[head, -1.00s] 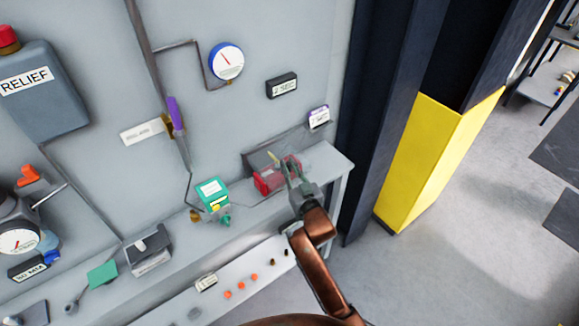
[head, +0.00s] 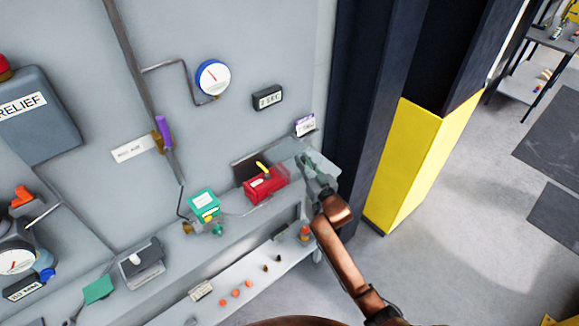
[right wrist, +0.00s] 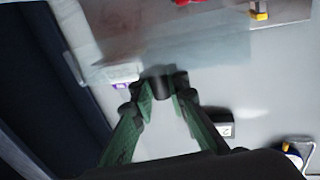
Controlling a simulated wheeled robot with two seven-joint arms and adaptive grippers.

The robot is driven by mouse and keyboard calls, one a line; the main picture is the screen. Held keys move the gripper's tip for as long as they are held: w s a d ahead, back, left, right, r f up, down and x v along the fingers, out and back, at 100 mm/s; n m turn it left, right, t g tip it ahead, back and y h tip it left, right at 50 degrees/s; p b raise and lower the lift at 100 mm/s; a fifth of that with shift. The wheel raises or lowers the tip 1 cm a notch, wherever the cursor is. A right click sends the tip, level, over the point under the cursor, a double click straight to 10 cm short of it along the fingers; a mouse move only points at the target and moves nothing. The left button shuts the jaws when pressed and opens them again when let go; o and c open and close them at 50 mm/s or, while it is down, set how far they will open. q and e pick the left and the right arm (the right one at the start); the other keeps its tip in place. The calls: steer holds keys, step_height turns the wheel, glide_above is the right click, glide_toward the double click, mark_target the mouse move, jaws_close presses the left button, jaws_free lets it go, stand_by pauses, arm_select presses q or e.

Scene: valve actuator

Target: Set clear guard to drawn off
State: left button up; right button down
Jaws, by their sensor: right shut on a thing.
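The clear guard (right wrist: 195,58) is a see-through grey pane in the right wrist view, just beyond my right fingertips. A dark round piece (right wrist: 163,84) sits between the fingertips, apparently the guard's knob. My right gripper (head: 305,166) is shut on it, to the right of the red box (head: 265,185) with its yellow lever (head: 262,168). In the head view the pane is too faint to outline, and the red box and lever show plainly. In the wrist view a bit of red shows at the top edge, beyond the pane. My left gripper is not in view.
A green box (head: 204,203) stands left of the red box on the ledge. A small display (head: 268,97) and a purple-and-white tag (head: 305,125) are on the wall above. A dark column with a yellow base (head: 415,165) stands close to the right.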

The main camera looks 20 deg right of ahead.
mark_target(313, 158)
steer(key=d, duration=0.1)
steer(key=w+d, duration=0.1)
steer(key=d, duration=0.2)
steer(key=shift+w+d, duration=0.35)
steer(key=shift+d, duration=0.05)
steer(key=c, duration=1.9)
jaws_free()
steer(key=s+d, duration=0.1)
steer(key=s, duration=1.1)
